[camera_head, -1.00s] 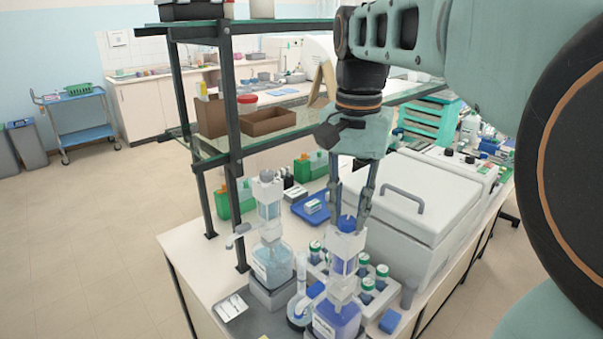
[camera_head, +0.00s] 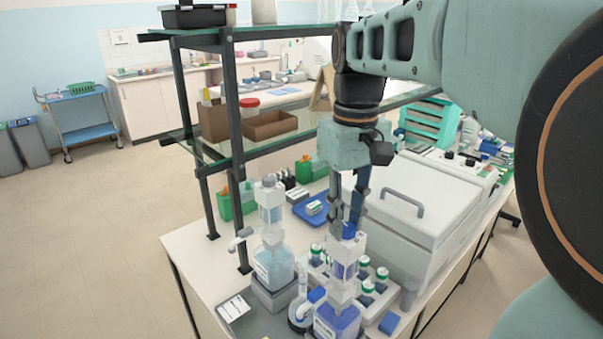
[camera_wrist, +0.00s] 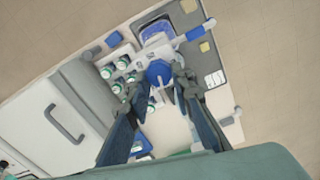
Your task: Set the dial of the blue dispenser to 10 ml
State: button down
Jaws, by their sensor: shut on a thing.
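The blue dispenser stands at the front of the bench, with blue liquid in its square bottle (camera_head: 337,321) and a clear cylinder with a white collar (camera_head: 346,262) above. Its blue dial (camera_head: 348,231) is on top. My gripper (camera_head: 349,221) points down from above and is shut on the dial. In the wrist view the dial (camera_wrist: 158,72) sits between my gripper's fingertips (camera_wrist: 160,82), and the bottle (camera_wrist: 157,30) lies beyond it. The dial's scale and setting cannot be read in either view.
A second dispenser with pale liquid (camera_head: 273,265) stands close at left. A rack of green-capped vials (camera_head: 366,286) is just right of the blue dispenser. A large grey lidded box (camera_head: 425,205) is behind at right. A shelf post (camera_head: 236,150) rises at left.

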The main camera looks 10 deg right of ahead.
aim_at(346, 225)
jog(key=shift+n, duration=1.2)
jog(key=shift+a, duration=0.1)
jog(key=c, duration=1.7)
grip_release()
notch_tip(346, 225, up, 12)
